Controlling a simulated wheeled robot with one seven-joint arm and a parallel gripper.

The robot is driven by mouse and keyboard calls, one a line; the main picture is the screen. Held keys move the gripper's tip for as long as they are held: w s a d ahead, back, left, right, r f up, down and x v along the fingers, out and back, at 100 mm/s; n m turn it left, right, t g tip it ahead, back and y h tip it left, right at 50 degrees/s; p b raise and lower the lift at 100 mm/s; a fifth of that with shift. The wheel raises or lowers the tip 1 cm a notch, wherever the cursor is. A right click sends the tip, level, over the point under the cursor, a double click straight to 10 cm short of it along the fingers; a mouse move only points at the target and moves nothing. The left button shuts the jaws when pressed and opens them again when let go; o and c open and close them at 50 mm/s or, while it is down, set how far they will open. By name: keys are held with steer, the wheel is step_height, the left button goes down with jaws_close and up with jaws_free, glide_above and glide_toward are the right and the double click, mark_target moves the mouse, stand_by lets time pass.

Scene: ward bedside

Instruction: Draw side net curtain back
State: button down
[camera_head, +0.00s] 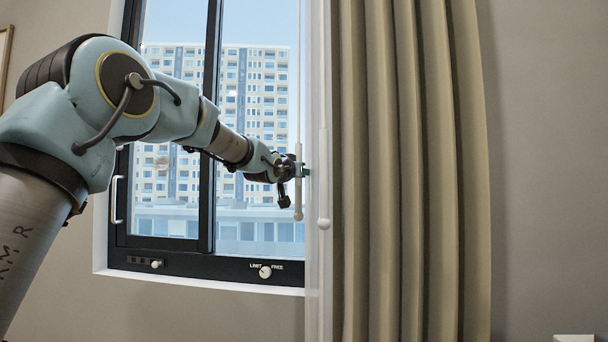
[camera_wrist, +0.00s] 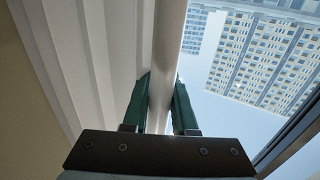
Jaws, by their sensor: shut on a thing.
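The white net curtain (camera_head: 313,270) hangs as a narrow gathered strip at the right side of the window, beside the beige drape. In the wrist view its pale folds (camera_wrist: 90,50) fill the left side. A thin white wand (camera_head: 298,205) with a rounded end hangs at the net's left edge. My gripper (camera_head: 304,171) reaches it from the left, over the window. In the wrist view my gripper's green fingers (camera_wrist: 161,105) stand on either side of the pale wand (camera_wrist: 168,60) and are shut on it. The exact contact is small in the head view.
A heavy beige drape (camera_head: 415,170) hangs at the right, with a second white wand (camera_head: 323,180) at its left edge. The dark-framed window (camera_head: 209,150) has a white handle (camera_head: 117,200) and a LIMIT/FREE knob (camera_head: 265,272). A white sill (camera_head: 200,281) runs below.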

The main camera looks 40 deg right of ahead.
steer(key=shift+s+d, duration=0.2)
steer(key=shift+s, duration=0.05)
steer(key=c, duration=0.7)
jaws_free()
steer(key=shift+a, duration=0.15)
steer(key=b+v, duration=0.1)
steer(key=v, duration=0.9)
steer(key=shift+a, duration=0.2)
steer(key=shift+s+f, duration=0.1)
